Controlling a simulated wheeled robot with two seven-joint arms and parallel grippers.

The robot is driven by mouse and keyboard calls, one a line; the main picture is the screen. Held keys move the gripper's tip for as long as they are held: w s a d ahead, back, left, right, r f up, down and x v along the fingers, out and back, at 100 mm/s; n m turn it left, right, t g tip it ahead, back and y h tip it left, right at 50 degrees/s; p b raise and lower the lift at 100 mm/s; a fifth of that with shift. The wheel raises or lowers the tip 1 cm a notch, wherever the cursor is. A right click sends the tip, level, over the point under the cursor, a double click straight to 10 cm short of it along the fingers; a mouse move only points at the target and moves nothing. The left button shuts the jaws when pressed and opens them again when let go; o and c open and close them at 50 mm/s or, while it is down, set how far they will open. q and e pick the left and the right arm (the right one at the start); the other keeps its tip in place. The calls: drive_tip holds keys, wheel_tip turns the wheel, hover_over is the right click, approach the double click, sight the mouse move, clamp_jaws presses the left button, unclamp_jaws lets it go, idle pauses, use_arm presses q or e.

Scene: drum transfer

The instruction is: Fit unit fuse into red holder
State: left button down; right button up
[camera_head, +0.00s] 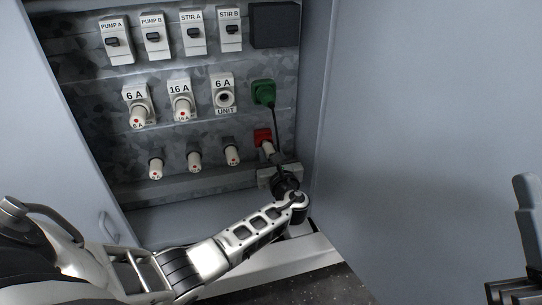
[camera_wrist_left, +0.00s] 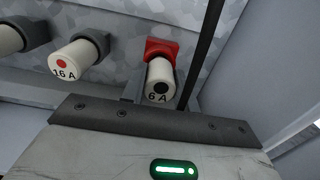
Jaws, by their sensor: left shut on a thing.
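The red holder (camera_head: 262,136) is the rightmost socket of the lower row in the cabinet; it also shows in the left wrist view (camera_wrist_left: 163,46). A cream fuse (camera_wrist_left: 159,78) marked 6 A with a black dot stands at its mouth, in line with it. I cannot tell how deep it sits. My left gripper (camera_head: 273,163) is shut on this fuse from below right, its fingertips mostly hidden. The UNIT holder (camera_head: 224,98) in the middle row is empty.
Spare fuses with red dots (camera_head: 194,161) stand left of the red holder. A green plug (camera_head: 263,92) with a black cable hangs above it, and the cable runs down close beside my left gripper. Switches (camera_head: 192,35) line the top row. The cabinet's right wall is near.

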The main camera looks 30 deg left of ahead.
use_arm(q)
drive_tip(key=shift+w+a, duration=0.35)
drive_tip(key=shift+a, duration=0.05)
use_arm(e)
drive_tip(key=shift+f, duration=0.15)
use_arm(q)
drive_tip(key=c, duration=1)
unclamp_jaws()
drive_tip(key=p+v, duration=0.3)
drive_tip(key=v, duration=0.4)
drive_tip(key=shift+d, duration=0.15)
use_arm(e)
wheel_tip(320, 180, down, 7)
drive_tip(key=w+m+g+h, duration=0.1)
drive_tip(key=m+h, duration=0.5)
drive_tip(key=m, duration=0.1)
drive_tip(key=shift+w+m, duration=0.35)
drive_tip(key=shift+m, duration=0.05)
use_arm(q)
drive_tip(key=shift+s, duration=0.15)
use_arm(e)
drive_tip(key=shift+r, duration=0.2)
